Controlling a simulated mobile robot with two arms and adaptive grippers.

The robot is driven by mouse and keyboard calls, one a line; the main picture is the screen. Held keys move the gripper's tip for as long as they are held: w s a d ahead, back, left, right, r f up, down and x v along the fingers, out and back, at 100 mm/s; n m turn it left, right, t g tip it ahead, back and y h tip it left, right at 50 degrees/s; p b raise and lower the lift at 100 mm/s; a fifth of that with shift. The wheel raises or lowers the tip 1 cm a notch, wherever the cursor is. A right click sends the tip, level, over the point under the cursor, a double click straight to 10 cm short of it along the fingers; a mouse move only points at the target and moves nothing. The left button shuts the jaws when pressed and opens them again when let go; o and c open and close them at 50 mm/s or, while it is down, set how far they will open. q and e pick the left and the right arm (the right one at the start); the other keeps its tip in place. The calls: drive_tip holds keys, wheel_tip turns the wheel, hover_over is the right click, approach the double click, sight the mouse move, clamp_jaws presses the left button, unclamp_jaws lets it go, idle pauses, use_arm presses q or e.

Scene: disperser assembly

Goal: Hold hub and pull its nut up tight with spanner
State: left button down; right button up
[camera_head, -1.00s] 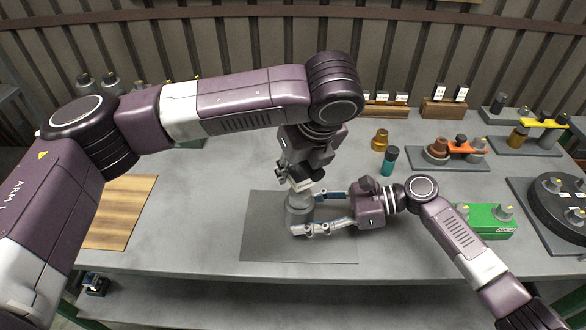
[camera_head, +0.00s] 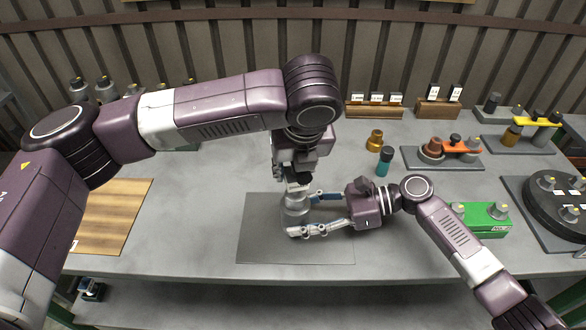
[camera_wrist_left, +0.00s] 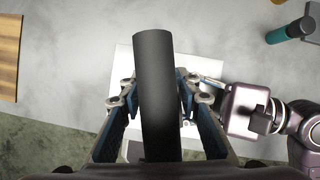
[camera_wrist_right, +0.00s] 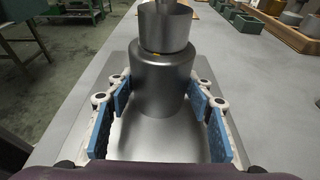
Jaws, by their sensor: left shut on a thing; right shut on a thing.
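The hub (camera_head: 295,213) is a grey stepped cylinder standing upright on a dark mat (camera_head: 270,252). My right gripper (camera_head: 303,214) is shut on it from the right, its blue-padded fingers on either side. The right wrist view shows the hub (camera_wrist_right: 162,75) between the fingers, with a small yellow mark near its top edge. A silver cylindrical piece (camera_wrist_right: 165,27), apparently the spanner's end, sits over the hub's top; the nut cannot be seen. My left gripper (camera_head: 293,176), above the hub, is shut on the spanner's dark round handle (camera_wrist_left: 155,95).
A brass part (camera_head: 374,140) and a teal-and-black part (camera_head: 383,163) stand behind the right gripper. A green block (camera_head: 482,219), an orange-topped fixture (camera_head: 462,147) and a dark turntable (camera_head: 550,205) are at the right. A wooden board (camera_head: 115,215) lies left. Bench is clear between.

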use_arm(q)
drive_tip(key=shift+r, duration=2.6)
use_arm(e)
drive_tip(key=o, duration=1.7)
